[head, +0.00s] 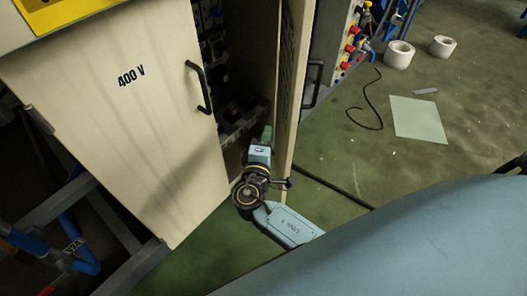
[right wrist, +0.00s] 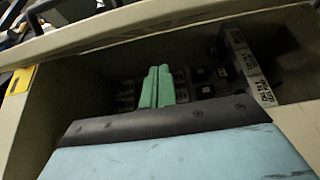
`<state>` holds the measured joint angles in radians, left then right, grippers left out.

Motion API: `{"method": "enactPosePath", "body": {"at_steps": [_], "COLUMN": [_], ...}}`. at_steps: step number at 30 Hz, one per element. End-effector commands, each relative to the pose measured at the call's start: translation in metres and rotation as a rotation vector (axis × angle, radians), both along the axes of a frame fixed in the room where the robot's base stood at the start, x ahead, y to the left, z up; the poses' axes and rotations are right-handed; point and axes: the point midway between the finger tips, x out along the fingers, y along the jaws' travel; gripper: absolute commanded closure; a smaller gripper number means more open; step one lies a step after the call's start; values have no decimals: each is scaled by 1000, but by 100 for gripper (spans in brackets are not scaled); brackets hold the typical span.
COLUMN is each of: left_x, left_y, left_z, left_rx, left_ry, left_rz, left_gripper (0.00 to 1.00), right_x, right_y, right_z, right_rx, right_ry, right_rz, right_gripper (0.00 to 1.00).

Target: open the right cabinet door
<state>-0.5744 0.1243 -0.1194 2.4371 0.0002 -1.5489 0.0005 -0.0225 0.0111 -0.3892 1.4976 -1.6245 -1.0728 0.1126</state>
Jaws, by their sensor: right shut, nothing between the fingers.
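The right cabinet door (head: 298,70) stands open in the head view, seen almost edge-on, with its dark handle (head: 313,85) on the outer face to the right. My right gripper (head: 267,133) is at the cabinet opening, on the inner side of this door. Its green fingers are shut together and empty, and they also show in the right wrist view (right wrist: 157,87) against the cabinet interior. My right wrist lies close to the door's lower free edge; I cannot tell whether they touch. My left gripper is not in view.
Dark electrical parts (head: 235,115) fill the cabinet. To the right, a black cable (head: 372,105), a pale sheet (head: 418,119) and white rolls (head: 399,55) lie on the mostly clear green floor.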

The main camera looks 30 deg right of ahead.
Motion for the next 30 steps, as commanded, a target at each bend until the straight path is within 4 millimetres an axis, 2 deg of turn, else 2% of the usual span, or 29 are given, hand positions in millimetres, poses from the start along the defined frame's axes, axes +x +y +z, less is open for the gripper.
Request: {"method": "enactPosePath", "body": {"at_steps": [3, 6, 12, 30], "left_x": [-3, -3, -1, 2], "left_y": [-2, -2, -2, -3], "left_z": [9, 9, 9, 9], "left_rx": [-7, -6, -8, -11], "left_ry": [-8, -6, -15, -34], "left_rz": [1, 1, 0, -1], "left_gripper": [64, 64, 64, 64], "right_x": [16, 5, -2, -4], "right_y": [-16, -31, -46, -49], "right_z": [-1, -1, 0, -1], "right_rx": [-1, -1, 1, 0], "right_ry": [0, 2, 2, 1], "right_rz": [-1, 0, 0, 36], "right_gripper": [100, 100, 100, 100]}}
